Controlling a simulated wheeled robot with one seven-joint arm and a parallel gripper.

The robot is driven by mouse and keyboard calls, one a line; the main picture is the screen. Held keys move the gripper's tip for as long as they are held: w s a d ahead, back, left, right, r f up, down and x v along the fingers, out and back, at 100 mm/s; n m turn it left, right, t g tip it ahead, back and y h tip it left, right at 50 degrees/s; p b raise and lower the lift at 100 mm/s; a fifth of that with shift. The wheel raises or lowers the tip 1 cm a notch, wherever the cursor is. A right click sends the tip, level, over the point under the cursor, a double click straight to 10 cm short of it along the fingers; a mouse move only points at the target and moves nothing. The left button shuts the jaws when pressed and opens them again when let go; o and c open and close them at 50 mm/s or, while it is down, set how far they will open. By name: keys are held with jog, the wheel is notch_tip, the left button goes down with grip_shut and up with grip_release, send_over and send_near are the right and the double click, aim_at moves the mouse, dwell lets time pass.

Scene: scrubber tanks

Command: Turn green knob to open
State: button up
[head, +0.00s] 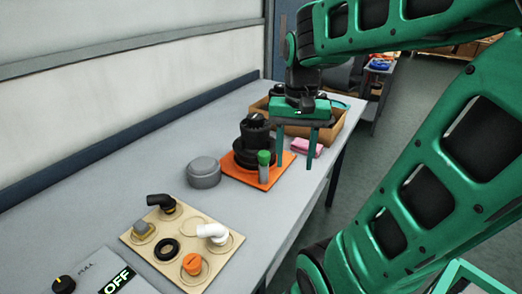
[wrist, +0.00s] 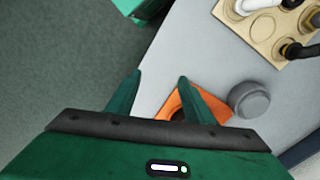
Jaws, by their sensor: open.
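The green knob (head: 264,157) tops a short grey upright stem beside a black stepped fitting (head: 255,138) on an orange board (head: 262,177). My gripper (head: 295,164) points down just right of the knob in the head view. Its two green fingers are apart with nothing seen between them, and the left finger appears close to the knob. Whether it touches cannot be told. In the wrist view my gripper (wrist: 158,78) is open over the table's edge. Part of the orange board (wrist: 172,104) shows between and beside the fingers there. The knob is not visible in that view.
A grey round cap (head: 203,172) stands left of the orange board. A beige board (head: 205,262) with several fittings lies nearer. A cardboard box (head: 335,133) and a pink cloth (head: 307,147) are behind my gripper. The table's right edge is close, with open floor beyond.

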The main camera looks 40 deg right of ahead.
aim_at(264, 153)
jog(key=w+r+m, duration=0.4)
jog(key=w+r, duration=0.2)
jog(key=w, duration=0.6)
jog(key=shift+m, duration=0.3)
notch_tip(264, 153, down, 10)
jog(key=shift+f, duration=0.25)
jog(key=shift+c, duration=0.5)
jog(key=c, duration=0.9)
